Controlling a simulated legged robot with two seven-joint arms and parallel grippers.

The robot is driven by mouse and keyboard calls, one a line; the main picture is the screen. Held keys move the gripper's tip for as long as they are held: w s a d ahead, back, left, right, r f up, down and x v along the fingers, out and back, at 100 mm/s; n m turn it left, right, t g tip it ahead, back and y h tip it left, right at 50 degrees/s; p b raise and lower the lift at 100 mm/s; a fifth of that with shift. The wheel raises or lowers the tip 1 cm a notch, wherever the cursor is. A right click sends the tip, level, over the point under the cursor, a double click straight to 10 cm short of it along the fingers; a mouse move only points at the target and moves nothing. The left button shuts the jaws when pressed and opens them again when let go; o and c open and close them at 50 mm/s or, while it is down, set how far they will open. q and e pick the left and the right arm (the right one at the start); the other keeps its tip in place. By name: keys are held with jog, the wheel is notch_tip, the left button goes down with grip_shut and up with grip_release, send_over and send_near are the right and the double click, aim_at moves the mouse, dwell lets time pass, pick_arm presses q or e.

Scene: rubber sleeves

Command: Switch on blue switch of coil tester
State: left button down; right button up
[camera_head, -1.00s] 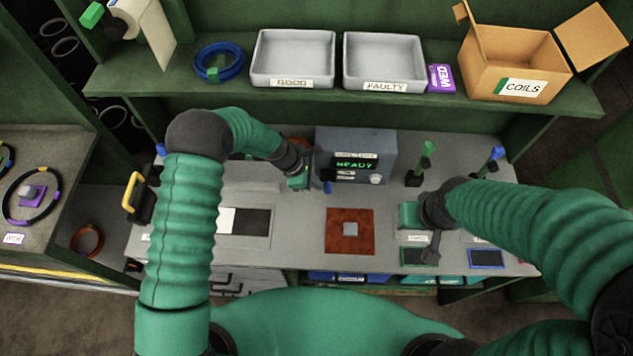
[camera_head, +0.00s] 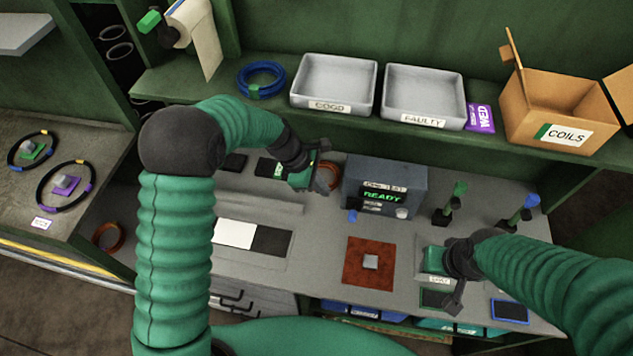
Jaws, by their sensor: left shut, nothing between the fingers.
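The coil tester (camera_head: 412,178) is a grey box on the workbench with a green lit display reading READY. Its blue switch (camera_head: 352,215) sticks out low at its front left, and a pale knob sits at its front right. My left gripper (camera_head: 308,181) is shut and empty, just left of the tester. It is apart from the blue switch, up and left of it in the picture. My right gripper (camera_head: 456,296) hangs low over the bench, right of the brown square pad (camera_head: 357,278). Its fingers are too unclear to judge their opening.
Green-handled (camera_head: 459,190) and blue-handled (camera_head: 530,203) levers stand right of the tester. On the shelf above are the GOOD tray (camera_head: 333,63), the FAULTY tray (camera_head: 422,77) and a COILS box (camera_head: 540,104). An orange coil (camera_head: 328,178) lies behind my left gripper.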

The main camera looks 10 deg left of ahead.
pick_arm(q)
jog(key=v, duration=0.3)
jog(key=shift+a+r, duration=0.25)
jog(key=shift+a, duration=0.15)
jog(key=shift+d, duration=0.15)
